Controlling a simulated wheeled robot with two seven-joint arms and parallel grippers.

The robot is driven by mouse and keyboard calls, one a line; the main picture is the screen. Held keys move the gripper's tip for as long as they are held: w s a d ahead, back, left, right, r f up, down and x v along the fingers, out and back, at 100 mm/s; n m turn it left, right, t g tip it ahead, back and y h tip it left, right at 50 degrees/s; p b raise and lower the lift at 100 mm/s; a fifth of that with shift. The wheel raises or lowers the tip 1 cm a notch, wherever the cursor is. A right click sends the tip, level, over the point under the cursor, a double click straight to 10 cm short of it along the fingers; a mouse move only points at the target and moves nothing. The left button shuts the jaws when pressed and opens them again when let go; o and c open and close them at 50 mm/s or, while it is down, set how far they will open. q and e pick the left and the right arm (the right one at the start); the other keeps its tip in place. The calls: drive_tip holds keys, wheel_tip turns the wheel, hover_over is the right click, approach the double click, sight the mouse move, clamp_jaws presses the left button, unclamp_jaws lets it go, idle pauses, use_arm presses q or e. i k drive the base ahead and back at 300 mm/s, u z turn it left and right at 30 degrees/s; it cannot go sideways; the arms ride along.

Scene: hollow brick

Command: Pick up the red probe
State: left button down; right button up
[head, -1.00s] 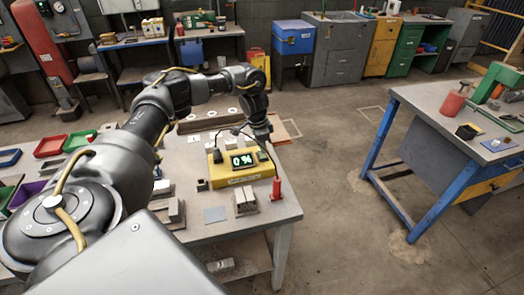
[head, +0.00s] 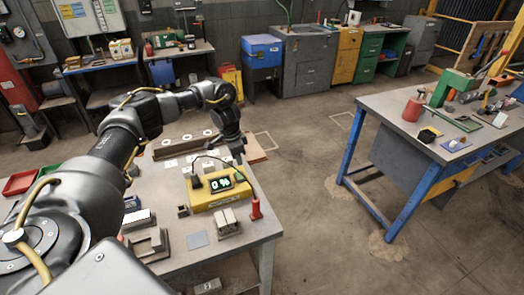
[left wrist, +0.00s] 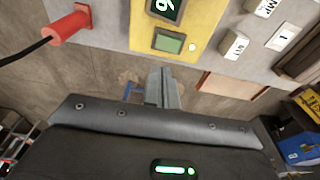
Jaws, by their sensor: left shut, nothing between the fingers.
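My left gripper (head: 238,158) hangs beyond the meter at the table's far right side, apart from the probe. Its fingers (left wrist: 164,84) are shut and empty. My right gripper is not in view.
A second, blue-legged bench (head: 400,105) stands to the right across open floor (head: 310,215).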

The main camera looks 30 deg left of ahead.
sight(257, 214)
drive_tip(key=k, duration=1.5)
